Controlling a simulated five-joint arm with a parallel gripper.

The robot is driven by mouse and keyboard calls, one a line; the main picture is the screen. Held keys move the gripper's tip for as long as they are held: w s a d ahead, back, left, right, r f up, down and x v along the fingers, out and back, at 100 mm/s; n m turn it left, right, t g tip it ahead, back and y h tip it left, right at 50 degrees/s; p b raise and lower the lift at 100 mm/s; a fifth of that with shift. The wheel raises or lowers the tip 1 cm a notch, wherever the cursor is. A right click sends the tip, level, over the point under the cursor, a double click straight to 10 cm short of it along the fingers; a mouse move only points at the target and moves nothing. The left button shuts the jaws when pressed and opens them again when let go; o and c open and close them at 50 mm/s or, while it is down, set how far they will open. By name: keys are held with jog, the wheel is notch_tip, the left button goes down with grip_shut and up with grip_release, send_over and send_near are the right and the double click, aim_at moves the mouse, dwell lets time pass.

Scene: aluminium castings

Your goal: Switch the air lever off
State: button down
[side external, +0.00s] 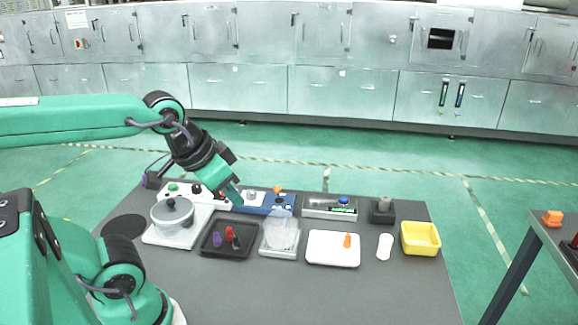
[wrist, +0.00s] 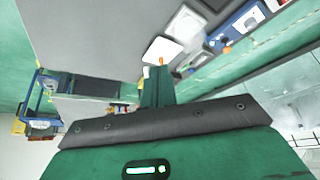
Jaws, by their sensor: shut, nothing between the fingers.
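A blue panel (side external: 258,207) with a pale round knob (side external: 252,195) and a small orange part (side external: 277,188) stands at the back of the dark table. The blue panel also shows at the upper right of the wrist view (wrist: 238,24). I cannot tell for sure which part is the air lever or how it is set. My gripper (side external: 237,202) is shut and empty, pointing down at the panel's left end. I cannot tell whether it touches. In the wrist view, my gripper (wrist: 157,85) shows its green fingers together.
A white panel (side external: 211,198) with coloured knobs lies left of the blue one; a silver unit with a blue knob (side external: 343,201) lies right. In front are a pot (side external: 172,216), a dark tray (side external: 226,252), a clear container (side external: 281,237), a white tray (side external: 332,256) and a yellow bin (side external: 421,239).

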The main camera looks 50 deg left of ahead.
jog(key=w+a+m+g, duration=0.1)
jog(key=w+a+m, duration=0.1)
jog(key=w+m, duration=0.15)
jog(key=m+g, duration=0.6)
jog(key=m, duration=2)
send_over(278, 194)
jog(key=s+d, duration=0.3)
jog(key=s, duration=0.1)
notch_tip(278, 194, down, 8)
jog(key=shift+s+d+f+h, duration=0.15)
jog(key=shift+s+h, duration=0.05)
jog(key=shift+h, duration=0.1)
jog(key=shift+n, duration=0.25)
jog(key=shift+f, duration=0.1)
jog(key=f, duration=0.6)
jog(key=s+f, duration=0.1)
jog(key=f, duration=0.2)
jog(key=shift+s+d+f, duration=0.1)
jog(key=shift+d+f, duration=0.1)
jog(key=shift+f, duration=0.05)
jog(key=shift+w+a+f, duration=0.1)
jog(key=shift+w+a, duration=0.05)
jog(key=shift+w, duration=0.05)
jog(key=shift+w+a+r, duration=0.25)
jog(key=shift+w+a, duration=0.25)
jog(key=shift+w, duration=0.25)
jog(key=shift+w+a+r, duration=0.2)
jog(key=shift+w+a, duration=0.25)
jog(key=shift+w, duration=0.25)
